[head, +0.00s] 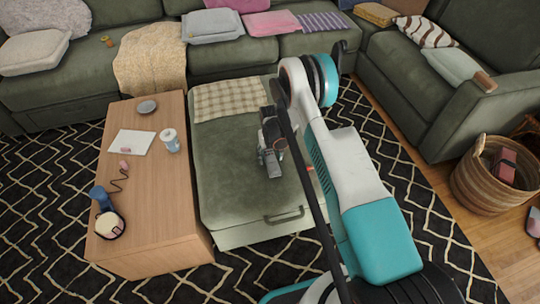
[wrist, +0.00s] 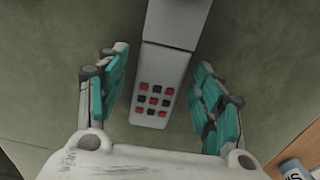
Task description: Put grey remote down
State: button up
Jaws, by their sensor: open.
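The grey remote (wrist: 160,72), with red and black buttons at its near end, appears to lie on the green cushioned top of the ottoman (head: 225,180). In the wrist view my gripper (wrist: 163,62) is open, with one teal-padded finger on each side of the remote. A gap shows between the remote and each finger. In the head view my gripper (head: 271,148) is low over the middle of the ottoman, below my arm. The remote is hard to tell apart from the gripper there.
A wooden table (head: 140,205) stands left of the ottoman, with a cup (head: 170,140), paper (head: 131,143) and other small items. A checked cloth (head: 229,99) covers the ottoman's far end. A green sectional lies behind; a woven basket (head: 484,190) stands at right.

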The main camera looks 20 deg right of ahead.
notch_tip(320, 180, up, 12)
jog(key=p, duration=0.4)
notch_tip(320, 180, up, 21)
jog(key=t, duration=0.2)
send_over(270, 156)
jog(key=s, duration=0.2)
jog(key=s+r+t, duration=0.1)
jog(key=s+r, duration=0.3)
jog(key=r, duration=0.3)
jog(key=s+r, duration=0.4)
jog(key=r, duration=0.3)
jog(key=s+r+t, duration=0.2)
jog(key=s+r, duration=0.7)
jog(key=s, duration=0.4)
jog(key=s+t, duration=0.2)
jog(key=s, duration=1)
jog(key=shift+f, duration=0.3)
jog(key=shift+c, duration=0.2)
